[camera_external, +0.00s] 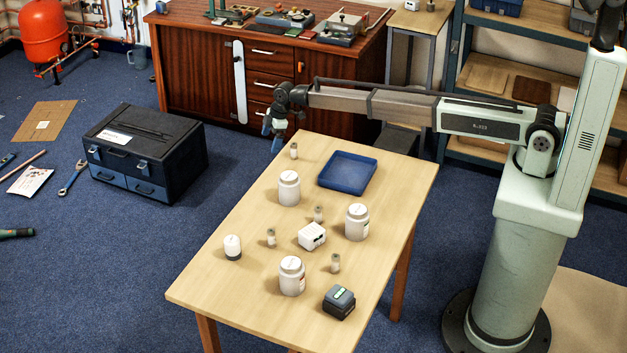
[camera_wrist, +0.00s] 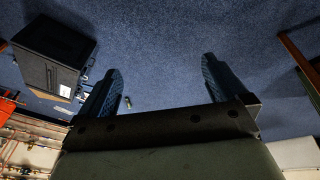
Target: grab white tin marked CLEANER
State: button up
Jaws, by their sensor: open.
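Several white tins stand upright on the wooden table: a back tin (camera_external: 289,190), a right tin (camera_external: 357,224) and a front tin (camera_external: 292,278). A smaller white tin with a dark base (camera_external: 232,248) stands at the left. Their lettering is too small to read, so I cannot tell which is marked CLEANER. My gripper (camera_external: 271,140) is beyond the table's far left corner, above it and apart from every tin. In the wrist view my gripper (camera_wrist: 161,64) has its two fingers wide apart with only blue floor between them. No tin shows there.
A blue tray (camera_external: 347,188) lies at the table's back. Small bottles, a white box (camera_external: 312,236) and a dark grey box (camera_external: 339,302) stand among the tins. A black toolbox (camera_external: 145,155) is on the floor to the left. A wooden cabinet (camera_external: 195,75) stands behind.

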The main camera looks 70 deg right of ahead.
jog(key=w+a+r+n, duration=0.2)
jog(key=a+r, duration=0.3)
jog(key=a, duration=0.3)
jog(key=w+a+r+n, duration=0.1)
jog(key=a+r+n, duration=0.1)
jog(key=a+r, duration=0.45)
notch_tip(320, 180, up, 14)
jog(key=n+g+h, duration=0.1)
jog(key=n+g, duration=0.2)
jog(key=n, duration=0.3)
send_over(289, 184)
jog(key=w+d, duration=0.1)
jog(key=d, duration=0.1)
jog(key=shift+d+f, duration=0.2)
notch_tip(289, 184, down, 13)
jog(key=shift+w+f, duration=0.1)
jog(key=shift+f, duration=0.05)
